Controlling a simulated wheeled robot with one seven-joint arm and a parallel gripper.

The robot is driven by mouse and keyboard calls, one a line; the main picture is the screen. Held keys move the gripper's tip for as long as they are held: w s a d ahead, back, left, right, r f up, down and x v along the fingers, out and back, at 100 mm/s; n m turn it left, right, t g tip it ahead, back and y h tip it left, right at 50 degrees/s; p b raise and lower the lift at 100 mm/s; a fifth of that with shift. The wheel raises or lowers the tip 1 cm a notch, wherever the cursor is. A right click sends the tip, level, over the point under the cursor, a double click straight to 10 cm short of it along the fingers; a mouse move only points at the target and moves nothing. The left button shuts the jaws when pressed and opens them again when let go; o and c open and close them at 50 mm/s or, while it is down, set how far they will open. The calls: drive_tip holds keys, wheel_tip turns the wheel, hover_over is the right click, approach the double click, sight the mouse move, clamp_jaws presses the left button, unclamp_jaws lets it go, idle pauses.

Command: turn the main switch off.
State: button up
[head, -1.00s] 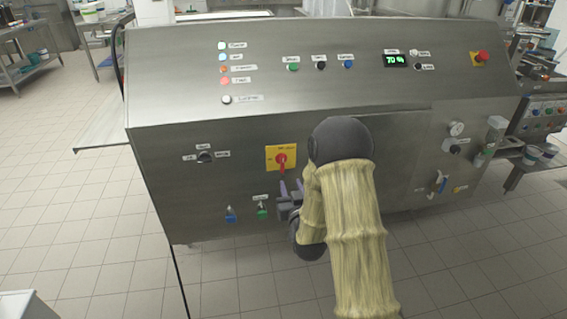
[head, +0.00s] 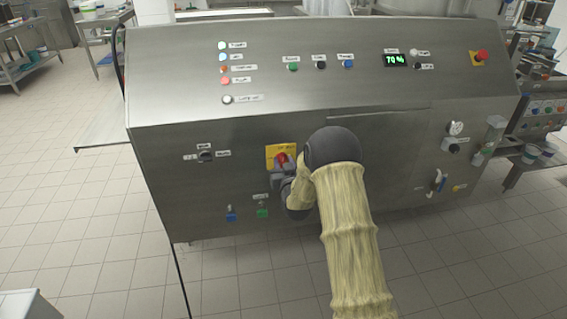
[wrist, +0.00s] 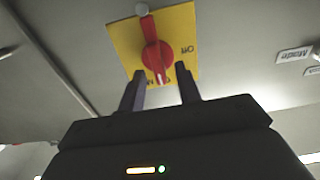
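The main switch is a red rotary handle (wrist: 157,60) on a yellow plate (wrist: 121,38). In the wrist view the handle stands nearly upright, with a white line at its lower end. An "Off" label lies to the right of the handle; another label below is partly hidden. My gripper (wrist: 158,87) is open, one finger either side of the handle's lower end in that view. I cannot tell whether they touch it. In the head view, the gripper (head: 284,178) covers the lower part of the red handle (head: 281,158) and yellow plate (head: 271,151).
A steel machine panel (head: 300,115) carries the switch. A mode selector (head: 205,156) is to its left; blue (head: 231,217) and green (head: 262,212) knobs are below. Indicator lamps, buttons and a red emergency stop (head: 482,56) are on the sloped top. Open tiled floor lies in front.

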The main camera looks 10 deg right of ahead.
clamp_jaws()
